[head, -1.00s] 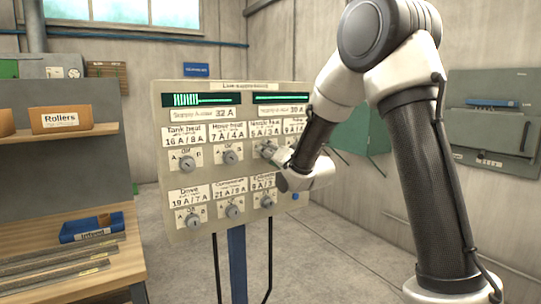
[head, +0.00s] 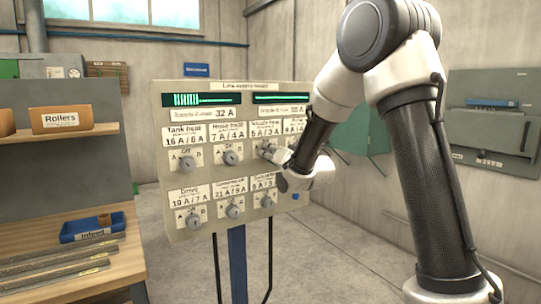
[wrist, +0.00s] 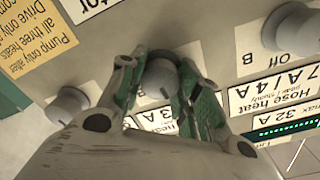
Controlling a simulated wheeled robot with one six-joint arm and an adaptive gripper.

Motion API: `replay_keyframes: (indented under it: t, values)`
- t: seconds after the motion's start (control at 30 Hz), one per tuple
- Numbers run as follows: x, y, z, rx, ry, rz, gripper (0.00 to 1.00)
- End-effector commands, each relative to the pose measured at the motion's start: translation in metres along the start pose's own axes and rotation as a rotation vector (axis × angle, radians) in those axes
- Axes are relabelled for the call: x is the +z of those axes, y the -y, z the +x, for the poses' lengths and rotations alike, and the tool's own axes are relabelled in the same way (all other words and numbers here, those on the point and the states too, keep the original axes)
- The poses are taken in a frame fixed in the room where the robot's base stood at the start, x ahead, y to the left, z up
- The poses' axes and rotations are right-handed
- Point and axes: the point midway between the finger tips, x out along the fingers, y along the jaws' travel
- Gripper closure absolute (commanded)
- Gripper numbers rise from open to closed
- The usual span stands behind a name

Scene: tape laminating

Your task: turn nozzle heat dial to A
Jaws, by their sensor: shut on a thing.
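The nozzle heat dial (wrist: 160,76) is a grey round knob on the beige control panel (head: 168,222). My gripper (wrist: 157,82) is shut on it, with one green-padded finger on each side in the wrist view. In the head view my gripper (head: 268,151) reaches the panel from the right, below the nozzle heat label (head: 266,129), and largely covers this dial. The letters around the dial are hidden by the fingers, and I cannot tell its setting.
The hose heat dial (head: 230,158) is to the left in the same row. The drive dial (head: 193,220) and other dials sit in the row below. Green bar displays (head: 201,99) run along the panel top. A wooden shelf (head: 60,138) stands left. Open floor lies around the panel's post.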

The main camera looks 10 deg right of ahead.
Motion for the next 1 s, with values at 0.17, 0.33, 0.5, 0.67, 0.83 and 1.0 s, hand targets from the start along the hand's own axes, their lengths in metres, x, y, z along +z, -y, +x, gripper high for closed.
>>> replay_keyframes:
  t: [0.17, 0.33, 0.5, 0.67, 0.83, 1.0]
  values:
    - [0.0, -0.0001, 0.0, -0.002, -0.003, -0.134, 0.91]
    - [0.0002, 0.0, 0.0, -0.004, -0.005, -0.282, 0.91]
    - [0.0003, 0.0001, 0.0, -0.007, -0.007, -0.417, 0.91]
    - [0.0003, 0.0003, 0.0, -0.009, -0.01, -0.523, 0.91]
    - [0.0004, 0.0005, 0.0, -0.011, -0.011, -0.602, 0.91]
    - [0.0004, 0.0006, 0.0, -0.012, -0.012, -0.647, 0.91]
